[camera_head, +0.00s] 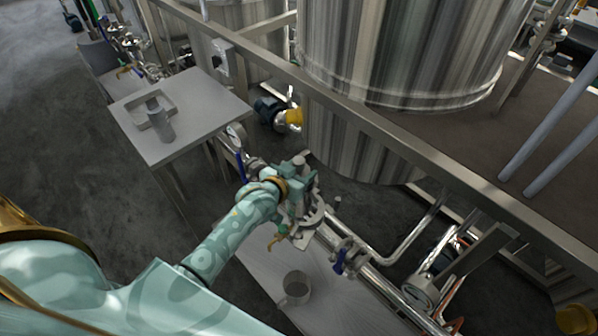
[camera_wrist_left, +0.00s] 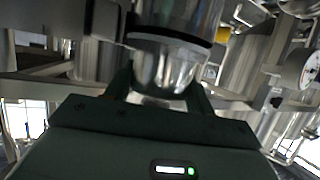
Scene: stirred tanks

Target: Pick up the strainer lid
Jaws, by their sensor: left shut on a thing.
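My left gripper (camera_head: 300,187) reaches over the pipework beside the low grey bench and is shut. In the left wrist view its dark fingers (camera_wrist_left: 160,92) close on a shiny round metal piece with a black ring, which I take to be the strainer lid (camera_wrist_left: 165,68). In the head view the gripper mostly hides the lid. Metal fittings (camera_head: 312,222) show just below the gripper. I cannot tell whether the lid is seated or lifted clear. My right gripper is in neither view.
A grey cup (camera_head: 296,288) stands on the low bench (camera_head: 262,272). Large steel tanks (camera_head: 400,50), a frame rail, pipes and a blue-handled valve (camera_head: 340,262) crowd the right side.

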